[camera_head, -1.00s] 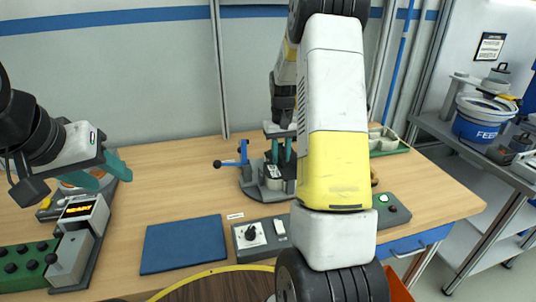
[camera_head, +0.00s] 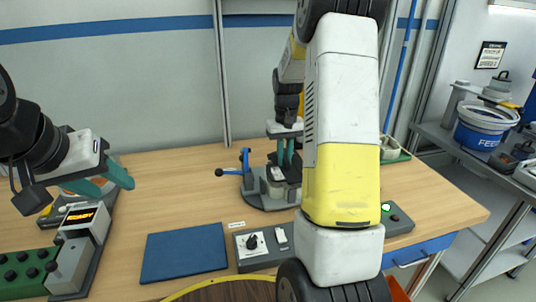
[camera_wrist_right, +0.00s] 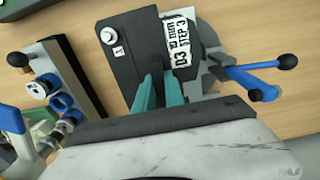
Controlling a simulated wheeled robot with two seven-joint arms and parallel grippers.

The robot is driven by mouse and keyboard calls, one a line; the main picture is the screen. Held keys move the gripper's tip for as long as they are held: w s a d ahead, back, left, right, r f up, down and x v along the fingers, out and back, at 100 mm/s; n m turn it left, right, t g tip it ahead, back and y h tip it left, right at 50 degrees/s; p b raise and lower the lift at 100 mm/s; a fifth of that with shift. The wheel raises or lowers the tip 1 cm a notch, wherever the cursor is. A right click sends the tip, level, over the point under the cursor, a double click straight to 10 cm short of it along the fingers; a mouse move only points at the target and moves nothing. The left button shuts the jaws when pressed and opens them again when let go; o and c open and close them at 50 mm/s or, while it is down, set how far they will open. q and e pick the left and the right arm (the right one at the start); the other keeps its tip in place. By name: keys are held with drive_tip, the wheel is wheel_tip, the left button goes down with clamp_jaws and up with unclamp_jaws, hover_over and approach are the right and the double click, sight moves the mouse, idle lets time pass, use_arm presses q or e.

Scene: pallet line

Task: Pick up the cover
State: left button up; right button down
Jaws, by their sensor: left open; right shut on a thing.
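The dark grey cover with white labels (camera_wrist_right: 140,60) is between the teal fingers of my right gripper (camera_wrist_right: 158,92) in the right wrist view. One label reads "03 STEP 3". In the head view my right gripper (camera_head: 285,152) points down over the round dark fixture (camera_head: 262,197), shut on the cover (camera_head: 291,172). I cannot tell whether the cover touches the fixture. My right forearm hides part of this area. My left gripper (camera_head: 104,184) is open and empty above the left of the bench, over the device with a lit display (camera_head: 82,216).
A blue mat (camera_head: 185,252) lies mid-bench beside a grey panel with a knob (camera_head: 256,243). A blue-handled lever (camera_head: 236,172) sticks out left of the fixture. A green block with black knobs (camera_head: 22,272) is at the left. A blue-white bucket (camera_head: 482,128) stands on the right shelf.

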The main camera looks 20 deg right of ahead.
drive_tip(key=s+a+r, duration=0.1)
drive_tip(key=s, duration=1.3)
drive_tip(key=shift+r, duration=0.15)
drive_tip(key=shift+s+a, duration=0.1)
